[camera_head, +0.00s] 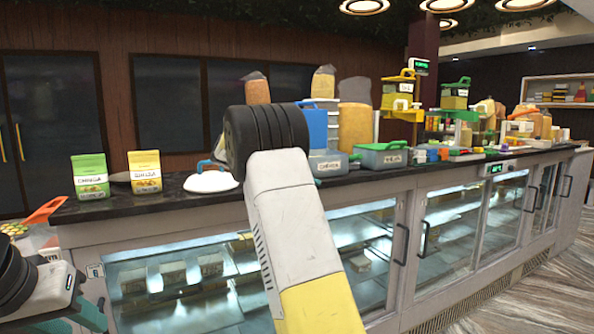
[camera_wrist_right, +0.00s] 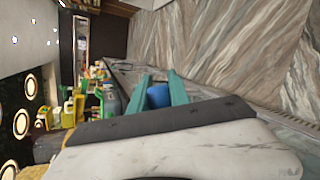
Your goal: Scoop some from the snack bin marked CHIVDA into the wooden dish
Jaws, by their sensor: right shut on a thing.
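A clear bin (camera_head: 328,164) with a small label stands on the counter, partly behind my arm. Beside it is a bin with a green lid (camera_head: 382,147). Both labels are too small to read surely.
Two packets, green (camera_head: 90,176) and yellow (camera_head: 145,172), stand on the dark counter (camera_head: 115,205) beside a white dome-shaped thing (camera_head: 208,183). An orange utensil (camera_head: 45,211) is at far left. My own arm link blocks the middle. Marbled floor (camera_wrist_right: 215,45) lies clear in the aisle.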

